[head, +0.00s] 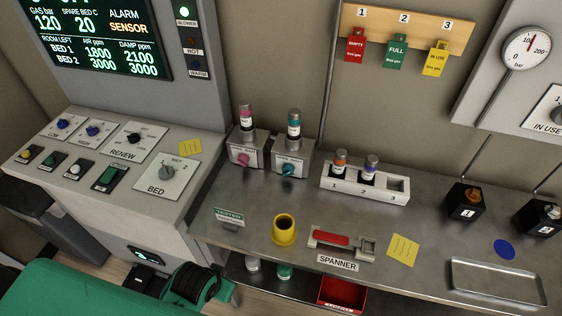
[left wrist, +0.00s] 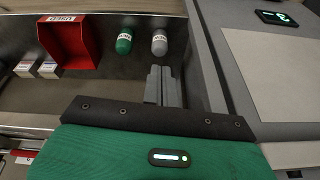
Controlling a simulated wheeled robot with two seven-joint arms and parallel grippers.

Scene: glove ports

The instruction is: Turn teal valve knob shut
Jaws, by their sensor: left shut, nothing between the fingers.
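The teal valve knob (head: 288,170) sits on the front of a grey valve block (head: 278,160) at the back of the steel bench. A bottle with a teal band (head: 294,124) stands upright in this block. The knob's exact angle is too small to tell. My left gripper shows in the left wrist view (left wrist: 163,86), its grey fingers shut and empty, low near the bench's front, far from the knob. The knob is not in the left wrist view. My green left arm (head: 75,290) fills the lower left of the head view. My right gripper is not in view.
A twin block with a pink knob (head: 243,160) stands just left. A bottle rack (head: 365,185), yellow cup (head: 285,229) and red spanner (head: 335,239) lie to the right and front. The control console (head: 115,215) rises at left. A red bin (left wrist: 75,42) is below the bench.

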